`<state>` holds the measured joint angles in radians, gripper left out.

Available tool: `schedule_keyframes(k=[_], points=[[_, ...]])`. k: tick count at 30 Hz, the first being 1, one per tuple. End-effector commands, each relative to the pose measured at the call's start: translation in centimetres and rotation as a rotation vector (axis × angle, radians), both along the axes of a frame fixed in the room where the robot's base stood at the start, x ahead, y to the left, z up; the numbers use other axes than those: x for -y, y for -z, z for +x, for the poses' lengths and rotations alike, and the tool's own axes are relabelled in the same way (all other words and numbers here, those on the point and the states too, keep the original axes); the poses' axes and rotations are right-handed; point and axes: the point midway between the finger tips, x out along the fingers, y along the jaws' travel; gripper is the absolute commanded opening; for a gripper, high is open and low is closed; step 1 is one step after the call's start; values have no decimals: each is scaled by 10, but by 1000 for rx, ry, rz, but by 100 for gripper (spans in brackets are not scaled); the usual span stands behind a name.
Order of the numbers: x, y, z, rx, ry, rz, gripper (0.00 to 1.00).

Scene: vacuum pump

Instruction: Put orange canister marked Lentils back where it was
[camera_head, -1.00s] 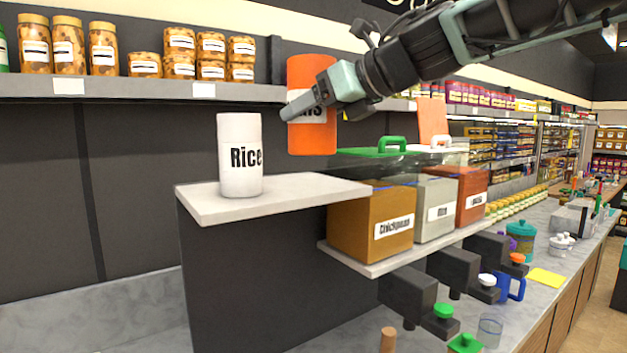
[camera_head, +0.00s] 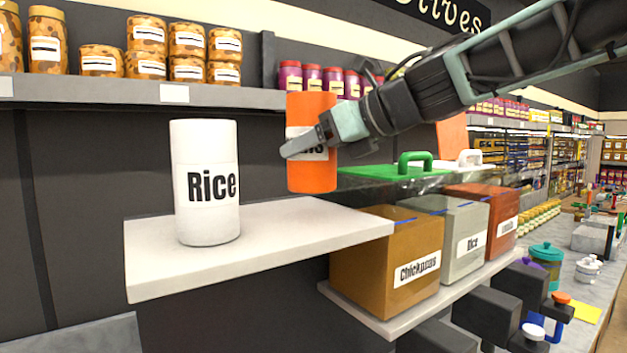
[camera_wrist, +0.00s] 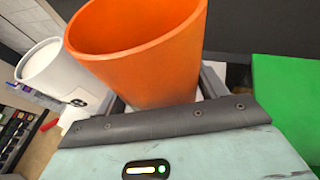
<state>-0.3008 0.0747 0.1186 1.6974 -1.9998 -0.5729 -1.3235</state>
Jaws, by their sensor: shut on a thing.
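The orange canister (camera_head: 312,178) is upright in the air, its white label partly covered by my gripper (camera_head: 302,150), which is shut on it. Only the end of the label's word shows. In the head view it appears above the right part of the grey-white shelf (camera_head: 270,236), right of the white Rice canister (camera_head: 207,225), with a gap between the two. In the wrist view the orange canister (camera_wrist: 140,50) stands between the fingers, its top open. The white canister (camera_wrist: 47,68) is at its left there.
Right of the shelf are the Chickpeas bin (camera_head: 385,250), a grey bin (camera_head: 455,225) and an orange-red bin (camera_head: 492,205). A green lid with a handle (camera_head: 405,170) is close to the right of the held canister. A wall shelf (camera_head: 120,92) with jars runs behind.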

Motion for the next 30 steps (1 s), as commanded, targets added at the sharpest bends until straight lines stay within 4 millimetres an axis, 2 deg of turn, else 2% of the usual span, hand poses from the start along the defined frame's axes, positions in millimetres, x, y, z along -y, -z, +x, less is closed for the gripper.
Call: schedule_keyframes(k=[5, 11, 19, 20, 22, 30], points=[[0, 13, 0, 1, 1, 3, 27], [0, 40, 0, 1, 1, 2, 27], [0, 44, 1, 4, 1, 2, 27], [0, 45, 0, 1, 1, 1, 74], [0, 45, 0, 1, 1, 1, 93], [1, 45, 0, 1, 1, 1, 93]])
